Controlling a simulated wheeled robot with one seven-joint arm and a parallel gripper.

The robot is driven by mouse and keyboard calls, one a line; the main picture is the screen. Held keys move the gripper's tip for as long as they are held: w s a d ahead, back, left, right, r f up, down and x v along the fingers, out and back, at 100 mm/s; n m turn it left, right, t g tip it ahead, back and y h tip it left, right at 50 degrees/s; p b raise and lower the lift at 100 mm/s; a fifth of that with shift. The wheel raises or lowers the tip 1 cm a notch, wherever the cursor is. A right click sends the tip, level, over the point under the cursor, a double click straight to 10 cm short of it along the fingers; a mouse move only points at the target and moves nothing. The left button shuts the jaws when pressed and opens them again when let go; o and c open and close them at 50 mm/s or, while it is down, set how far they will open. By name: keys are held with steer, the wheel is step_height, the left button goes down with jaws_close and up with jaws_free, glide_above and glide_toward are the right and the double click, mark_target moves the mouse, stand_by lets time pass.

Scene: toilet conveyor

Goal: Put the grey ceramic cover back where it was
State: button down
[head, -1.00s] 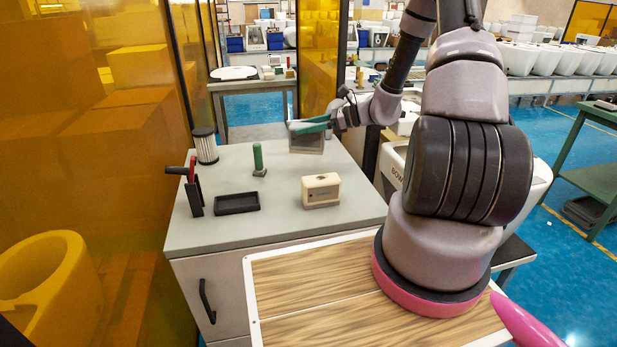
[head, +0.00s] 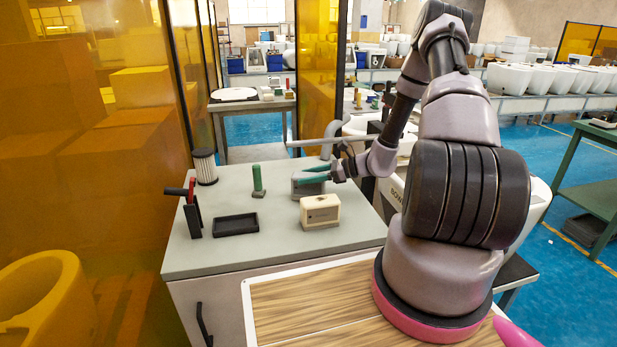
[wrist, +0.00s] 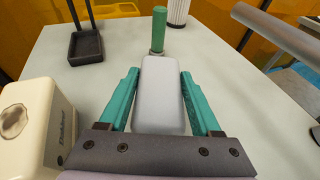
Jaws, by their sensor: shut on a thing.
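The grey ceramic cover (head: 306,190) is a pale grey block with rounded edges, behind the cream box (head: 320,211) on the grey-topped cabinet (head: 270,258). My gripper (head: 308,176) is shut on it, one teal finger along each side. In the wrist view the cover (wrist: 161,95) sits between the fingertips (wrist: 161,74), with its smooth top facing the camera. It is at or just above the cabinet top; I cannot tell whether it touches. The cream box hides part of it in the head view.
A green cylinder (head: 257,178) on a small base stands left of the cover. A black tray (head: 236,225), a red-and-black tool (head: 192,209) and a white filter with dark ends (head: 204,166) stand farther left. A grey pipe (wrist: 280,30) passes at upper right in the wrist view.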

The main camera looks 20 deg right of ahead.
steer(key=shift+f, duration=0.1)
steer(key=shift+c, duration=0.4)
jaws_free()
